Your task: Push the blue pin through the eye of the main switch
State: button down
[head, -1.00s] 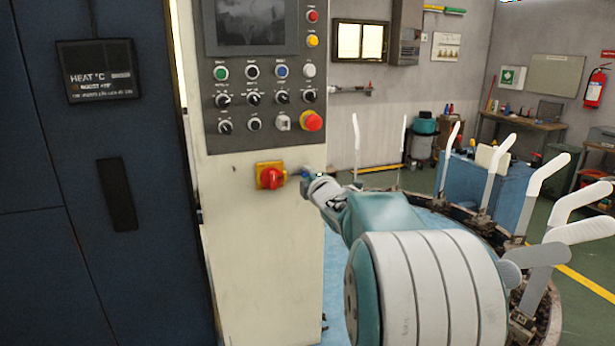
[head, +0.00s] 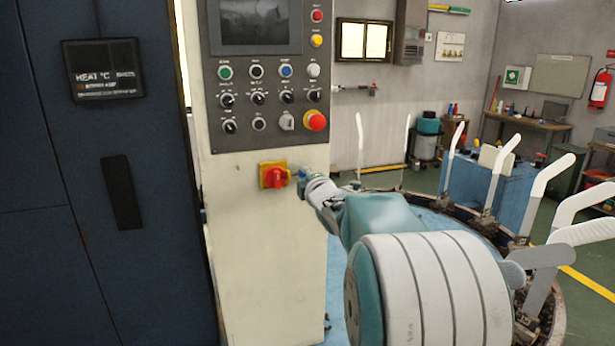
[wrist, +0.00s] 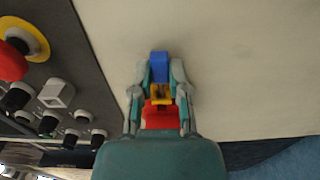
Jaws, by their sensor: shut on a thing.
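The main switch (head: 273,176) is a red rotary handle on a yellow square plate, on the front of the cream cabinet. Its red handle (wrist: 160,116) and yellow plate (wrist: 160,92) show between my fingers in the wrist view. My gripper (head: 304,184) is just right of the switch in the head view. It is shut on the blue pin (wrist: 159,64), which shows between the fingertips (wrist: 160,72) in the wrist view. A small bit of blue (head: 302,174) shows at the gripper tip in the head view. The eye and the pin's far end cannot be made out.
The control panel (head: 265,80) with buttons, knobs and a red emergency stop (head: 315,121) is above the switch. A dark blue cabinet (head: 80,230) stands at left. A round rack with white upright forms (head: 500,165) is at right, behind my arm.

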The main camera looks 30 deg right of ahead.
jog(key=shift+w+a, duration=0.25)
jog(key=shift+a, duration=0.55)
jog(key=c, duration=0.5)
grip_release()
jog(key=shift+c, duration=0.2)
jog(key=v, duration=1.2)
